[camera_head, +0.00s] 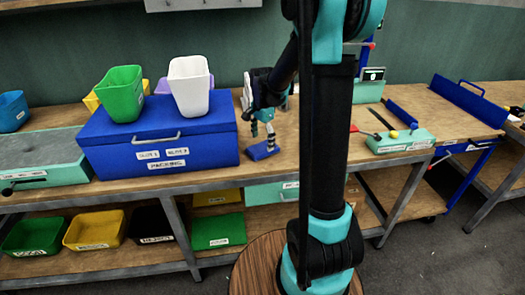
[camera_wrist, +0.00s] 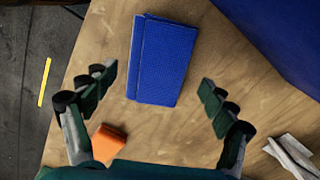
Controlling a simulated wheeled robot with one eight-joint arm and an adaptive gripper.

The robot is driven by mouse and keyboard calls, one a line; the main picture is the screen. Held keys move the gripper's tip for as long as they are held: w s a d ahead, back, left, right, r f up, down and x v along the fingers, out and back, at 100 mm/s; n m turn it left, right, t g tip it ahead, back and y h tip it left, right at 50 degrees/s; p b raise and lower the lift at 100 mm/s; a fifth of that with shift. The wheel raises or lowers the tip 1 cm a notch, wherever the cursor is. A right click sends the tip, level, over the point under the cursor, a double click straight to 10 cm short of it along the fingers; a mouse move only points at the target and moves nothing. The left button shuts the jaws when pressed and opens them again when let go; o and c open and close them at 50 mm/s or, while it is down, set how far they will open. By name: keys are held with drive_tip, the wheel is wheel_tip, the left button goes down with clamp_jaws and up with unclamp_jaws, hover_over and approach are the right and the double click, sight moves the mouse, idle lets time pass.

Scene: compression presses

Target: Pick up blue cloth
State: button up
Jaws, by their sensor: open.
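The blue cloth (camera_wrist: 160,60) lies folded flat on the wooden bench top, shown in the upper middle of the wrist view. In the head view the blue cloth (camera_head: 262,150) lies on the bench just right of the blue packing box. My gripper (camera_wrist: 158,82) is open and empty. Its two fingers stand apart on the left and right, with the cloth between and a little ahead of them. In the head view my gripper (camera_head: 262,131) hangs just above the cloth, pointing down. I cannot tell the exact height between them.
A blue packing box (camera_head: 158,142) carrying a green bin (camera_head: 121,93) and a white bin (camera_head: 189,86) stands left of the cloth. An orange block (camera_wrist: 107,143) lies near the left finger, and pale strips (camera_wrist: 292,156) lie to the right. The bench edge is at the left of the wrist view.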

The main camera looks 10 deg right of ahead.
sight(262, 148)
drive_tip(key=shift+f, duration=1.25)
drive_tip(key=shift+c, duration=0.4)
drive_tip(key=c, duration=1.1)
drive_tip(key=shift+c, duration=0.2)
drive_tip(key=shift+r, duration=0.1)
wheel_tip(262, 148, up, 20)
